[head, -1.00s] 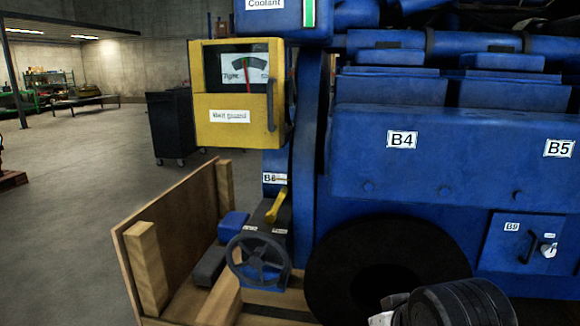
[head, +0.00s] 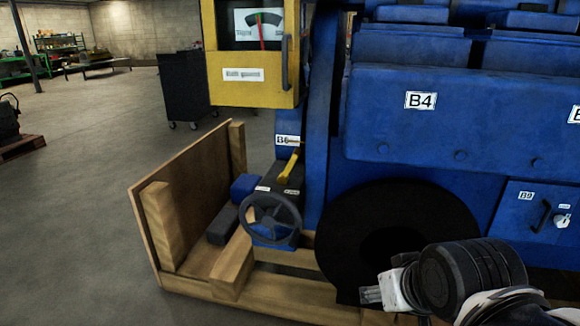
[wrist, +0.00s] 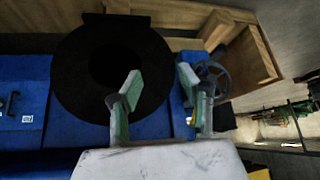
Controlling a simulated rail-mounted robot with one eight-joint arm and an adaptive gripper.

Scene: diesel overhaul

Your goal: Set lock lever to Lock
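A yellow lever (head: 290,165) stands tilted on a dark block beside the blue engine, just below the B6 label (head: 287,141). Small white labels lie on either side of its base, too small to read. A dark handwheel (head: 272,218) is in front of it and also shows in the wrist view (wrist: 212,78). My gripper (head: 371,295) is low in front of the large black disc, to the right of the handwheel and apart from the lever. In the wrist view its two green-padded fingers (wrist: 160,84) are spread with nothing between them. The lever is not clear there.
A black disc (head: 395,240) sits on the engine's front. A wooden crate frame (head: 185,205) surrounds the handwheel's left side. Open floor (head: 80,210) lies to the left.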

